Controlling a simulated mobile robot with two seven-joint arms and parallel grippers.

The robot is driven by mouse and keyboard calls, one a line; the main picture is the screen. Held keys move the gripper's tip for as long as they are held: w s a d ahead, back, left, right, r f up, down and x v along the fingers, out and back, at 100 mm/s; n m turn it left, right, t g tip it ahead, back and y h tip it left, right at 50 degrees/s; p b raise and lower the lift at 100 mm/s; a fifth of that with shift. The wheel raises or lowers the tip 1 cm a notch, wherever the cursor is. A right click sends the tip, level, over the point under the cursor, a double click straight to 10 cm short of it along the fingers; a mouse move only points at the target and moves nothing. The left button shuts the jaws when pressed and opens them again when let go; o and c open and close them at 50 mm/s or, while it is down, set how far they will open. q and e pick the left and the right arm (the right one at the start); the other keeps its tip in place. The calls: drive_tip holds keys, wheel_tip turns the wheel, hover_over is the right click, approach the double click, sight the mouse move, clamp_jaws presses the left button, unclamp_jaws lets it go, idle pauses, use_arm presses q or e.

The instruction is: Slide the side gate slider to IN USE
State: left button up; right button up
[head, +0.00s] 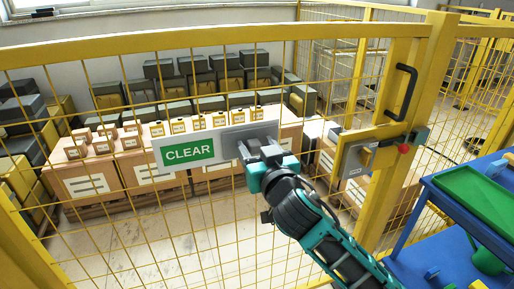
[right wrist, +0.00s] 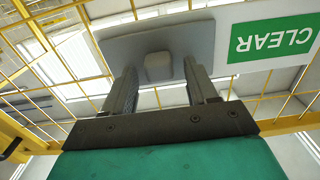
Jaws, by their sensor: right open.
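The side gate sign (head: 188,152) is a white board on the yellow mesh gate, with a green CLEAR label showing on its left part. It also shows upside down in the right wrist view (right wrist: 272,40). The grey slider plate (head: 231,138) covers the right part of the sign. Its pale knob (right wrist: 158,66) shows in the right wrist view. My right gripper (right wrist: 160,72) is open, with one finger on each side of the knob and a visible gap to each. In the head view the gripper (head: 255,146) hides the knob. My left gripper is not in view.
The yellow mesh fence (head: 120,225) spans the view. A blue cart (head: 440,205) with a green tray (head: 478,195) stands at the right. Boxes are stacked behind the mesh.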

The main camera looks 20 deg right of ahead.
clamp_jaws()
idle(0.6)
